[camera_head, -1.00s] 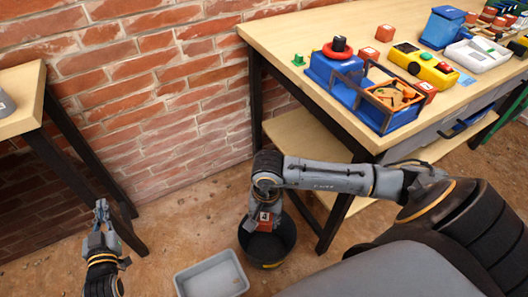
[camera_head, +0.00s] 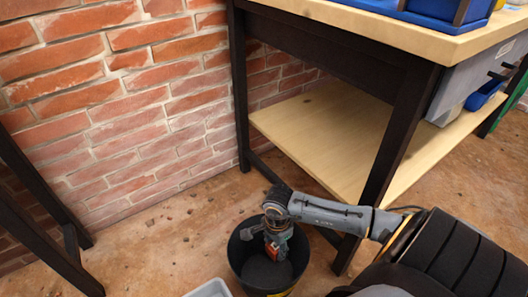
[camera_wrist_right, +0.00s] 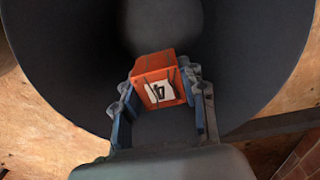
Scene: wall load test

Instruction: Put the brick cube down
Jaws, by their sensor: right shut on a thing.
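The brick cube (camera_head: 271,251) is orange-red with a white label marked 4 on one face; it also shows in the right wrist view (camera_wrist_right: 152,66). My right gripper (camera_head: 276,248) is shut on it, with a finger on each side of the cube in the wrist view (camera_wrist_right: 160,90). The gripper points down into the mouth of a round black bucket (camera_head: 239,265) on the floor. The dark bucket wall surrounds the cube in the wrist view (camera_wrist_right: 60,50). I cannot tell how far the cube is above the bucket's bottom. My left gripper is out of view.
A wooden workbench (camera_head: 372,20) with dark legs and a low shelf (camera_head: 330,135) stands right of the bucket. A grey tray (camera_head: 209,289) shows at the bottom edge. A brick wall (camera_head: 130,110) is behind, with bare floor between.

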